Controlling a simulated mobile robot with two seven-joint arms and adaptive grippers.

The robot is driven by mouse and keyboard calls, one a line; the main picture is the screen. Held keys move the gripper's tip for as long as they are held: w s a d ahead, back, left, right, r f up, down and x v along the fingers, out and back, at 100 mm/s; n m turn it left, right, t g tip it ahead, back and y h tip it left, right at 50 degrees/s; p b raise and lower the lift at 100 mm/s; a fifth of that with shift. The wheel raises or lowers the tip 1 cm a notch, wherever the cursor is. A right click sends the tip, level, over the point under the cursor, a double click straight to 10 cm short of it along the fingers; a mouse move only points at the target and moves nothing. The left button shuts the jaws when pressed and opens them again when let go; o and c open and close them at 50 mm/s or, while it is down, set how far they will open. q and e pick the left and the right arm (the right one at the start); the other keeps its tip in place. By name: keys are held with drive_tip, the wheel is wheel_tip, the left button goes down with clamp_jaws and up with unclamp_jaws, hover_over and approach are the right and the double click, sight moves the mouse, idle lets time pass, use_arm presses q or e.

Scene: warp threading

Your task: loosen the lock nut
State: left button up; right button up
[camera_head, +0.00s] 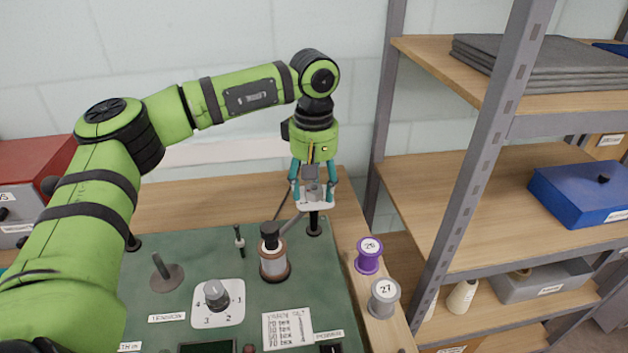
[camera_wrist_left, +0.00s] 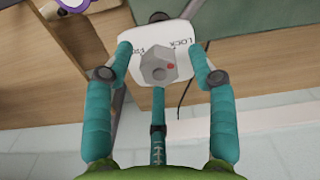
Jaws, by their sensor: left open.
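The lock nut (camera_wrist_left: 158,66) is a grey hexagonal nut with a red dot on its face, set on a white plate (camera_wrist_left: 192,30) with printed lettering, partly hidden, that includes LOCK. In the head view the nut (camera_head: 312,190) and plate (camera_head: 317,206) sit at the top of a black post (camera_head: 314,224) at the panel's back right. My left gripper (camera_head: 313,198) points down over the nut. My right gripper is out of view.
A spool (camera_head: 273,262) stands close in front of the post on the green panel (camera_head: 210,245). A dial (camera_head: 215,294) is nearer the front. Purple (camera_head: 369,256) and grey (camera_head: 384,297) spools stand to the right. A metal shelf upright (camera_head: 480,170) rises on the right.

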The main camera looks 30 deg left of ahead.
use_arm(q)
drive_tip(key=c, duration=1.1)
drive_tip(key=shift+c, duration=0.2)
